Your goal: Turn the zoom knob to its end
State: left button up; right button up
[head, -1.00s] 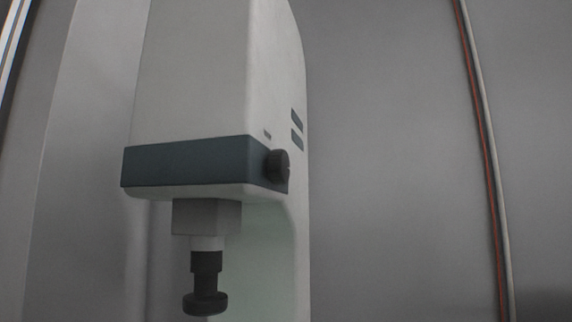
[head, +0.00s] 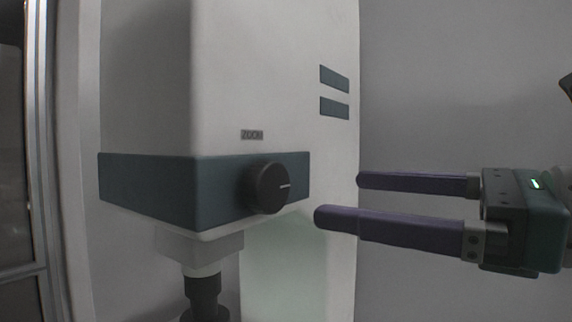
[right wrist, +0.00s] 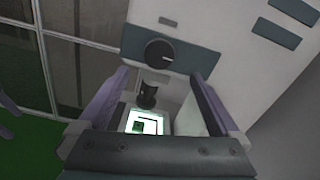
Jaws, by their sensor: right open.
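The zoom knob (head: 269,188) is a round black dial with a white mark, on the dark teal band of a white machine (head: 270,80). A small ZOOM label (head: 252,135) sits above it. The knob also shows in the right wrist view (right wrist: 159,52), ahead of the fingers. My right gripper (head: 338,198) comes in from the right with two purple fingers. It is open and empty, its fingertips a short way right of the knob and not touching it.
Below the band hangs a dark lens part (head: 203,290); in the right wrist view a lit stage (right wrist: 146,122) lies under it. Two teal plates (head: 334,92) are on the machine's side. A framed glass panel (right wrist: 82,62) stands at the left. Right of the machine is plain grey wall.

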aim_at(276, 186)
jog(key=p+x, duration=0.3)
jog(key=x, duration=0.4)
jog(key=shift+a+r, duration=0.15)
jog(key=shift+w+a, duration=0.35)
jog(key=shift+a, duration=0.15)
jog(key=c, duration=1.4)
